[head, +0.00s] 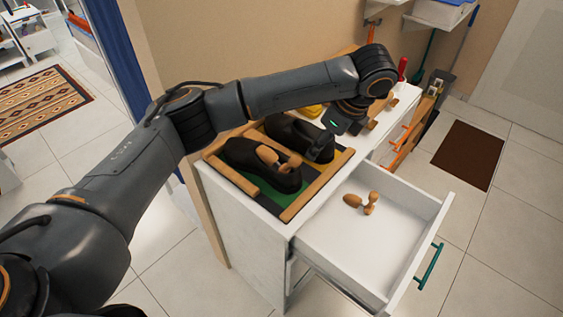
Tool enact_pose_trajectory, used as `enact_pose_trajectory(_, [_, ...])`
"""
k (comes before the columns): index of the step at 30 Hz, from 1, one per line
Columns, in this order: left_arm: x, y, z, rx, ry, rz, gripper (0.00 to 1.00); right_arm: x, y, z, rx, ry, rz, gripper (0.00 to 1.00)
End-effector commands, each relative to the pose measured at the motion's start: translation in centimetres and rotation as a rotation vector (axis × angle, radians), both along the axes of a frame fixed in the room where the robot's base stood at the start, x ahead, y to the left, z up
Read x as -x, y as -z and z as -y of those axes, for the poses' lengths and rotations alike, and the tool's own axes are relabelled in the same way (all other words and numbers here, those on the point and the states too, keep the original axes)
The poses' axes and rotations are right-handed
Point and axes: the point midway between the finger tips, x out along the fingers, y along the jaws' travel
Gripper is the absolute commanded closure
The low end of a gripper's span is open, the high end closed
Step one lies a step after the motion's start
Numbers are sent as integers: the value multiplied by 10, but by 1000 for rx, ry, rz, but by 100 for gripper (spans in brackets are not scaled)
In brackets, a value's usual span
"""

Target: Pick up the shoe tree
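A wooden shoe tree (361,203) lies in the open white drawer (345,245). Another wooden shoe tree (279,158) sits in the opening of the nearer black shoe (248,158). A second dark shoe (283,128) stands behind it, partly hidden by my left gripper. My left arm reaches in from the left across the cabinet top. My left gripper (323,150) points down at the farther shoe, above and behind the drawer. Its fingers are dark against the shoe, so I cannot see whether they are open or touching anything. My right gripper is not in view.
The shoes stand in a wood-railed tray (317,184) with green and yellow panels on the white cabinet (238,228). The drawer juts out at the right with a teal handle (430,267). Brushes and tools stand behind. A brown mat (468,153) lies on open floor.

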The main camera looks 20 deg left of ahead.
Motion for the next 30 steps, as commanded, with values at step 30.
enact_pose_trajectory(30, [-18, 89, -65, -44, 0, -5, 47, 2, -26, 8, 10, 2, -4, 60])
